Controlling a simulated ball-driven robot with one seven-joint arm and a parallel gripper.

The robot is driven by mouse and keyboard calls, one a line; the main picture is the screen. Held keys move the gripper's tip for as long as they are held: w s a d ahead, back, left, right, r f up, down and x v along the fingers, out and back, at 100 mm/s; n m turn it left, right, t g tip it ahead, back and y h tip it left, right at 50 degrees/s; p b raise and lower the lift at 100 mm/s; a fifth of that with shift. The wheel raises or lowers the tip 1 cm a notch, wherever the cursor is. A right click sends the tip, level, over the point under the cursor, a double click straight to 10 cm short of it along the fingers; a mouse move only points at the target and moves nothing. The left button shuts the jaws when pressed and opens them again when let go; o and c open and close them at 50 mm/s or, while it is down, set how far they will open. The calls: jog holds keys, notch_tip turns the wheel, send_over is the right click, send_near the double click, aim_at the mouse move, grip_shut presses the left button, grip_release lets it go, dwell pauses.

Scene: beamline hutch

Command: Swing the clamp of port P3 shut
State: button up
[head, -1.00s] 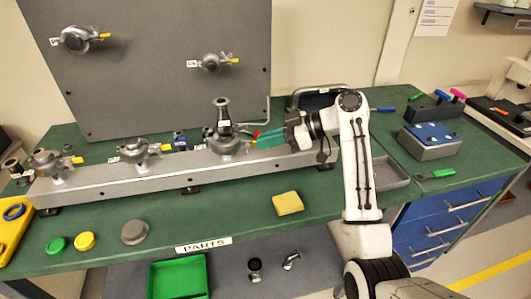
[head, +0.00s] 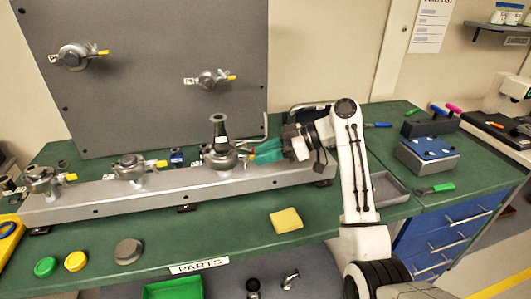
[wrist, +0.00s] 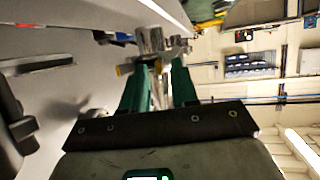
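Three ports with metal clamps stand along the grey rail (head: 160,192). The right-hand port (head: 220,158) carries an upright dark conical fitting (head: 219,130) and a yellow-tipped clamp handle (head: 250,155) on its right side. Its label is too small to read, so I cannot confirm it is P3. How far its clamp is swung is unclear. My gripper (head: 261,152) is just right of this port, teal fingers pointing left at it. In the wrist view the gripper (wrist: 158,72) shows two fingers apart, metal parts beyond them and a yellow tip (wrist: 125,69) beside the left finger. Contact is unclear.
The left port (head: 45,180) and middle port (head: 130,168) also have yellow handle tips. Two more ports sit on the upright grey panel (head: 150,110). A yellow sponge (head: 286,220) and a grey disc (head: 128,251) lie in front. A grey tray (head: 388,190) lies right of my arm.

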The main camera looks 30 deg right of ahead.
jog(key=shift+o, duration=0.2)
jog(key=b+v, duration=0.1)
jog(key=v, duration=0.9)
jog(key=shift+s+d, duration=0.2)
jog(key=shift+d, duration=0.15)
jog(key=shift+r, duration=0.15)
